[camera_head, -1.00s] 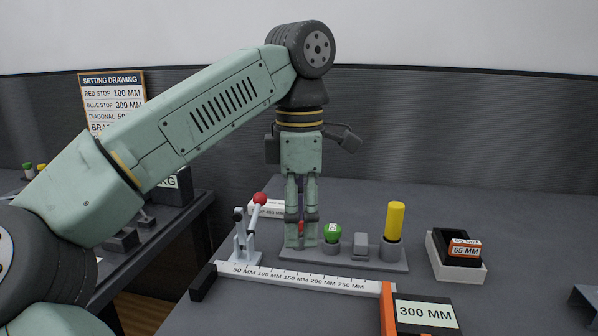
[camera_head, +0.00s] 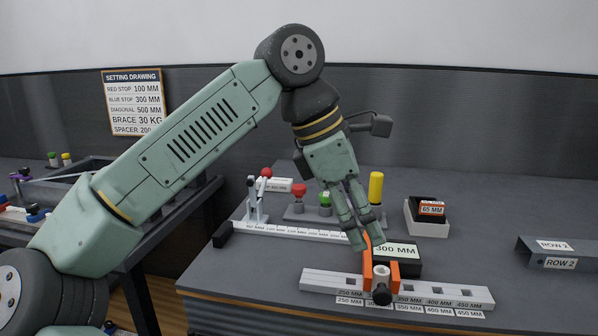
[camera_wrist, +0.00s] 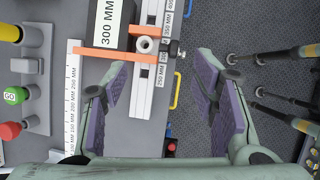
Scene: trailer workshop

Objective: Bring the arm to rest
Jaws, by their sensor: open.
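My gripper (camera_head: 366,238) hangs tilted from my arm in the head view, above the front part of the bench. In the wrist view my gripper (camera_wrist: 160,95) shows its two purple-padded fingers wide apart, with nothing between the pads. It is close to the orange stop (camera_head: 381,275) and the block marked 300 MM (camera_head: 397,256), and in the head view the fingers overlap them. Whether a finger touches them cannot be told. In the wrist view the orange stop (camera_wrist: 112,54) and the 300 MM block (camera_wrist: 110,24) lie ahead of the fingers.
A slotted rail (camera_head: 440,293) runs along the bench's front edge. Behind stand a white ruler (camera_head: 290,231), a red-knobbed lever clamp (camera_head: 257,200), a red button (camera_head: 299,192), a yellow post (camera_head: 376,187) and a tray (camera_head: 427,228). A ROW 2 bracket (camera_head: 560,262) stands right; bench between is clear.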

